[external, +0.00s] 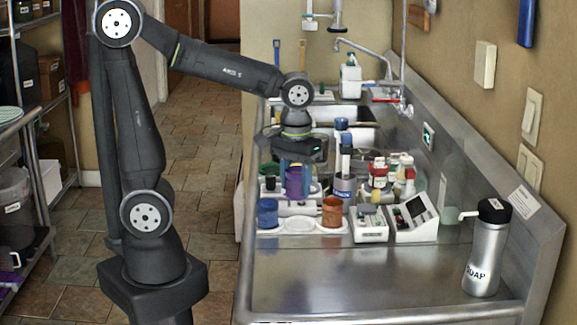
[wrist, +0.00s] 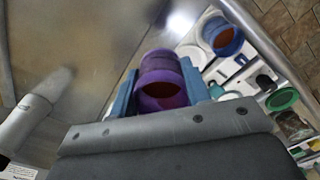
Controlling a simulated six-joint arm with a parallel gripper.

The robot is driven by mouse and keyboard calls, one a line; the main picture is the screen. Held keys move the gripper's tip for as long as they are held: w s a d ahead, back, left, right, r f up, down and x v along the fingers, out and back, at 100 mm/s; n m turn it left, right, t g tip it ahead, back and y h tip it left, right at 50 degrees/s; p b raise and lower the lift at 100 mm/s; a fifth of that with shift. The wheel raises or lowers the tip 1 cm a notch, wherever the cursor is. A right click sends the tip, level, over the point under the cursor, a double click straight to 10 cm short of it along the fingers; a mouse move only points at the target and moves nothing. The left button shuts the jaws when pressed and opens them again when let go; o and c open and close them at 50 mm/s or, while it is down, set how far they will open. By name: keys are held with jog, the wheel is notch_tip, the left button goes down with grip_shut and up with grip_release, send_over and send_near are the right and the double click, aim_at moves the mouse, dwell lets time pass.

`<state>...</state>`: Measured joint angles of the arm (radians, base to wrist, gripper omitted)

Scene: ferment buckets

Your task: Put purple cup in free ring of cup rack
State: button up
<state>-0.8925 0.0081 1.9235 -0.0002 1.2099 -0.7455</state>
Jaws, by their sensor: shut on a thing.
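The purple cup (external: 295,183) is held between my gripper's (external: 296,172) fingers, below the wrist. The wrist view shows the purple cup (wrist: 163,75) between two blue fingers, its open mouth facing the camera. The white cup rack (external: 300,233) stands on the steel counter, in front of the held cup in the external view. A blue cup (external: 267,213) sits at its left end and an orange-brown cup (external: 332,212) at its right end. The middle ring (external: 299,225) is empty. The cup's height above the counter is hard to tell.
Two white instruments (external: 369,224) (external: 415,219) stand close to the rack's right side. A tall blue-topped item (external: 345,165) and several small bottles stand behind them. A soap bottle (external: 485,250) is at the far right. The front counter (external: 350,280) is clear.

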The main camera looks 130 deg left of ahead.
jog(key=shift+m, duration=0.4)
jog(key=s+a+f, duration=0.1)
jog(key=a+f, duration=0.1)
jog(key=s+a+f, duration=0.2)
jog(key=f, duration=0.1)
jog(key=s+a+f, duration=0.2)
jog(key=shift+s+a+f, duration=0.1)
jog(key=shift+a+f, duration=0.25)
jog(key=shift+f, duration=2)
jog(key=o, duration=1)
jog(key=shift+f, duration=0.15)
notch_tip(320, 180, up, 12)
